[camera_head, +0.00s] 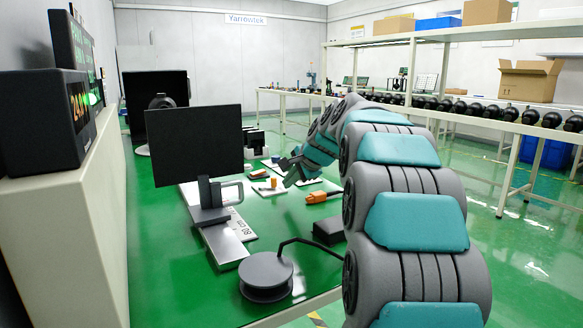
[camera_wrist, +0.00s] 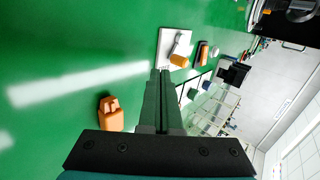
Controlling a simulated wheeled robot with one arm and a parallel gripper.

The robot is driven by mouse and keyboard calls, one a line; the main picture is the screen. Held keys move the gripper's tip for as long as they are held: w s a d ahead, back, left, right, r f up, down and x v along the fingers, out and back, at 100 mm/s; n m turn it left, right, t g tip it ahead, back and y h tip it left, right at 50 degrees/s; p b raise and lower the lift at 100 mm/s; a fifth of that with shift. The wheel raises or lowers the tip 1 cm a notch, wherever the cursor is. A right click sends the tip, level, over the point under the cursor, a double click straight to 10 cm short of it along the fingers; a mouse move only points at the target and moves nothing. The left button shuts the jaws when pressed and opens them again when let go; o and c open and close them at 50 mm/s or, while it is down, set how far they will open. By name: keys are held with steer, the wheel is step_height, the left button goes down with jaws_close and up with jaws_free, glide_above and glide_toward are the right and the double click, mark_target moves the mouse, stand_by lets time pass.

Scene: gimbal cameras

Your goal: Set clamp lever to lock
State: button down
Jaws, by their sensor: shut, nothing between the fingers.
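A small white plate (camera_wrist: 164,56) on the green table bears a metal piece (camera_wrist: 177,40) and an orange block (camera_wrist: 179,60). It looks like the clamp with its lever, but the lever's setting is too small to tell. In the head view the white plate (camera_head: 264,191) lies flat, with the orange part (camera_head: 273,182) at its right. My gripper (camera_wrist: 161,72) is shut and empty, its fingertips pointing close to the orange block and apart from it as far as I can tell. In the head view my gripper (camera_head: 285,163) is above and right of the plate.
An orange tool or connector (camera_head: 318,197) lies right of the plate; it also shows in the wrist view (camera_wrist: 110,113). A dark box (camera_head: 328,231), a monitor (camera_head: 194,145) and a grey round disc (camera_head: 266,271) stand nearer. A red-brown item (camera_head: 260,172) lies behind the plate.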

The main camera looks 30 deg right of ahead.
mark_target(275, 182)
steer(key=shift+w+a+f, duration=0.1)
steer(key=shift+w+a, duration=0.05)
steer(key=shift+w, duration=0.95)
steer(key=shift+w+a, duration=0.1)
steer(key=shift+w, duration=0.95)
